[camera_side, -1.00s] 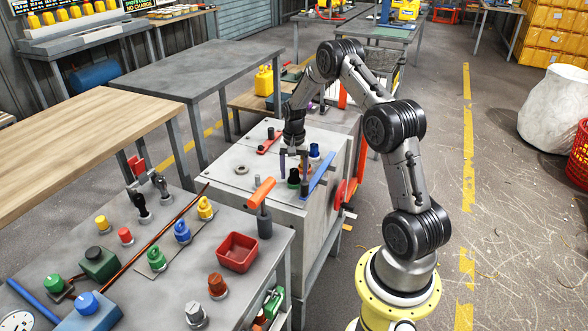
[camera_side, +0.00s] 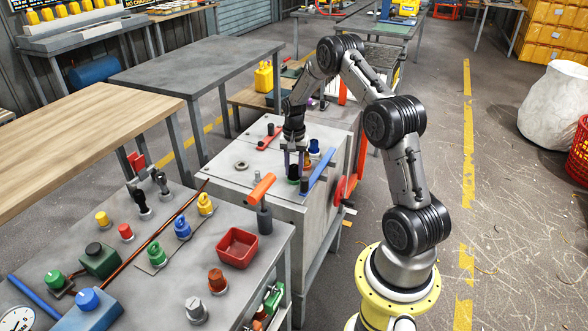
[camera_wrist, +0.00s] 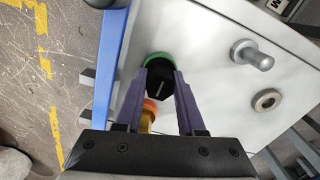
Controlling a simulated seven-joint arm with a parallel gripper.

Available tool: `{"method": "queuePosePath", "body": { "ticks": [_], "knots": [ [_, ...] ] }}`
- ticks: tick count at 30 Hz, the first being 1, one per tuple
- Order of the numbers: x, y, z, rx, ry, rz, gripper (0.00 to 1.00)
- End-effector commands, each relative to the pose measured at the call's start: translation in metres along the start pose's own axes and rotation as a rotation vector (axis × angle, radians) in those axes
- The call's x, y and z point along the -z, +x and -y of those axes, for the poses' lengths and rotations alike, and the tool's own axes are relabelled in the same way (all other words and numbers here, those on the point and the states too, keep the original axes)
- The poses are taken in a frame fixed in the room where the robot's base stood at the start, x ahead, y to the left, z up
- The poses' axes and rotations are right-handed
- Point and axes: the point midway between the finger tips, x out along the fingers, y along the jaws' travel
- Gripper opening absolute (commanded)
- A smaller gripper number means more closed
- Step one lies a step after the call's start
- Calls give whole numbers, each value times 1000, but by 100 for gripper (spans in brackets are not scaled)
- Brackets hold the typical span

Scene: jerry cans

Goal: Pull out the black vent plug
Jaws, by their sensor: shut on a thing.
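The black vent plug (camera_wrist: 159,84) has a faceted cap with a pale line on it and sits at a green ring (camera_wrist: 160,58) on the pale panel. In the wrist view, my gripper (camera_wrist: 163,72) has its two purple fingers on either side of the black cap, shut on it. In the side view, my gripper (camera_side: 296,168) points straight down at the top of the grey cabinet (camera_side: 225,180), and its fingers partly hide the plug. An orange and yellow part (camera_wrist: 148,115) shows below the plug in the wrist view, partly hidden.
A blue bar (camera_side: 319,171) lies along the cabinet's right edge, close to my gripper. A blue plug (camera_side: 314,148) stands behind. A grey post (camera_wrist: 252,55) and a metal ring (camera_wrist: 267,101) are on the panel. An orange-handled tool (camera_side: 262,188) is at the cabinet's front.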

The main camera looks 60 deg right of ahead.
Motion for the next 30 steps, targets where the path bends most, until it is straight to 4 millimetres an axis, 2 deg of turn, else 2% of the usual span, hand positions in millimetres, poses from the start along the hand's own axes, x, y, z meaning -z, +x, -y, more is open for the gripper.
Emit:
{"method": "queuePosePath", "body": {
  "ticks": [30],
  "knots": [
    [0, -12, 0, 0, 0, 0, 0]
  ]
}}
